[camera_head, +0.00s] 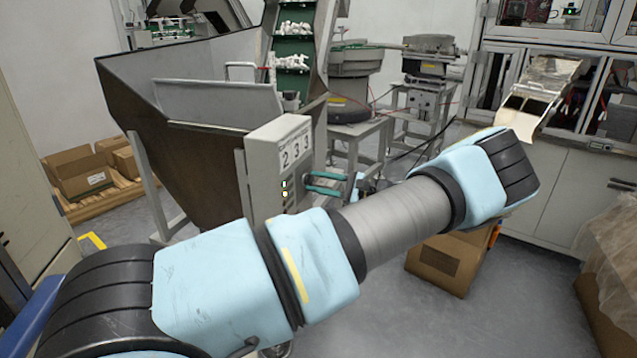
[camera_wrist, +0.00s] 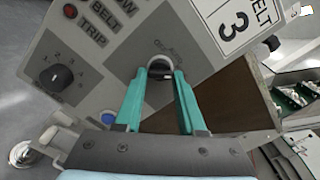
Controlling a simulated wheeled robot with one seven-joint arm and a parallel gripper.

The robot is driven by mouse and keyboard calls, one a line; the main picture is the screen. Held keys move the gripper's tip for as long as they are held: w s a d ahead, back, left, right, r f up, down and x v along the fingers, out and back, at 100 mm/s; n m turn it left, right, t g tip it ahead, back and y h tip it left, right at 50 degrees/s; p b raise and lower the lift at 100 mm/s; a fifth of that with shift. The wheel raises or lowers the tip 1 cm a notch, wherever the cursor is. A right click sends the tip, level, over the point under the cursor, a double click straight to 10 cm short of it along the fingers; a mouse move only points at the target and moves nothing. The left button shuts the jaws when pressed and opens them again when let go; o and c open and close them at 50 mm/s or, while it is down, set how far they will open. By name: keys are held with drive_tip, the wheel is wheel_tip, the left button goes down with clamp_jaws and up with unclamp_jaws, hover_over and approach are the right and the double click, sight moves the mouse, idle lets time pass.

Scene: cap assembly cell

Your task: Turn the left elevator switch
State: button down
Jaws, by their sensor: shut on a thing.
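A grey control box (camera_head: 270,170) is mounted on the front of the hopper in the head view. Its panel (camera_wrist: 110,65) fills the upper middle of the wrist view. My gripper (camera_head: 313,182) has teal fingers reaching the box's panel from the right. In the wrist view my gripper (camera_wrist: 160,74) is shut on a round switch (camera_wrist: 160,64) with a pale ring and dark centre. The fingertips partly cover it, and the wording around it is too small to read. I cannot tell its turned position.
A black dial (camera_wrist: 57,77) with a numbered scale, a red lamp (camera_wrist: 70,11) and a blue button (camera_wrist: 108,118) share the panel. The metal hopper (camera_head: 180,100) stands behind the box. A cardboard box (camera_head: 447,262) is on the floor below my arm.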

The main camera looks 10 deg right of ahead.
drive_tip(key=shift+c, duration=2.4)
unclamp_jaws()
drive_tip(key=b+v, duration=0.2)
drive_tip(key=v, duration=0.9)
drive_tip(key=shift+w, duration=0.1)
